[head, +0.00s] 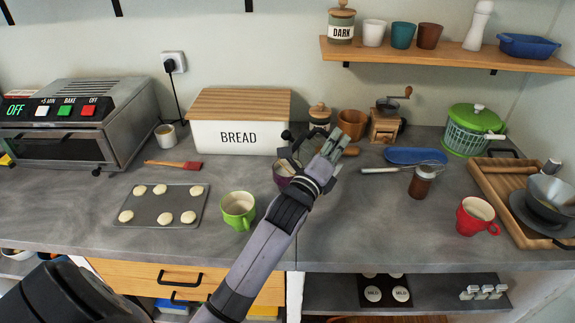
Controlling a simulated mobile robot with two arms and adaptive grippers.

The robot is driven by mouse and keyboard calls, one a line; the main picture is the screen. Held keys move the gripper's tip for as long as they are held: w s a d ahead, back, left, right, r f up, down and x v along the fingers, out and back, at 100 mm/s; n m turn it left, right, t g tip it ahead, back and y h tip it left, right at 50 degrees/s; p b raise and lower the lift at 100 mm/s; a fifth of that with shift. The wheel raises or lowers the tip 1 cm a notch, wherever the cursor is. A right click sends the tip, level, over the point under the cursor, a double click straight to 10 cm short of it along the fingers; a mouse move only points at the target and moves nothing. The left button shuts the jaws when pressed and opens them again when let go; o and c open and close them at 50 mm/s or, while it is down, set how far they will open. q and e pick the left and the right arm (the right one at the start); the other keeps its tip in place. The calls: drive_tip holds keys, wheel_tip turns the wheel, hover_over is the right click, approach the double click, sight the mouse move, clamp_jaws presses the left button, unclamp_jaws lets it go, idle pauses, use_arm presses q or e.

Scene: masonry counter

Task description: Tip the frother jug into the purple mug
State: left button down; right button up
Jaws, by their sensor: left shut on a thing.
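My left gripper (314,152) reaches over the middle of the counter, in front of the bread box's right end. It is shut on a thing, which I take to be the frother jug. The gripper's fingers and wrist hide most of it, so its tilt and contents cannot be made out. The purple mug (283,173) stands on the counter just left of and behind the gripper's wrist. The gripper covers part of it, and the inside of the mug cannot be seen clearly. My right gripper is not in view.
A green mug (238,209) and a baking tray (160,222) stand left of my forearm. The bread box (238,138) is behind. A whisk (395,169), a brown jar (422,181), a red mug (475,217) and a wooden tray (492,193) are right. Bare counter lies between forearm and red mug.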

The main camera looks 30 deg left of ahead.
use_arm(q)
drive_tip(key=m, duration=0.1)
drive_tip(key=d+f+m+p, duration=0.1)
drive_tip(key=m, duration=0.1)
drive_tip(key=d+f+m+h+p, duration=0.1)
drive_tip(key=m, duration=0.1)
drive_tip(key=shift+w+f+g, duration=0.1)
drive_tip(key=shift+w+g, duration=0.1)
drive_tip(key=shift+g, duration=0.1)
drive_tip(key=d+f+m, duration=0.1)
drive_tip(key=f+m, duration=0.1)
drive_tip(key=d+f+m+b, duration=0.1)
drive_tip(key=f+m, duration=0.1)
drive_tip(key=f, duration=0.1)
drive_tip(key=d+f+m+g+b, duration=0.1)
drive_tip(key=d+f+m, duration=0.1)
drive_tip(key=f, duration=0.1)
drive_tip(key=shift+w+f+h, duration=0.25)
drive_tip(key=shift+w+h, duration=0.05)
drive_tip(key=shift+d+f+m, duration=0.15)
drive_tip(key=shift+f+m, duration=0.35)
drive_tip(key=shift+f, duration=0.1)
drive_tip(key=shift+d+f+m, duration=0.15)
drive_tip(key=shift+f+m, duration=0.35)
drive_tip(key=shift+f, duration=0.05)
drive_tip(key=shift+a+r, duration=0.1)
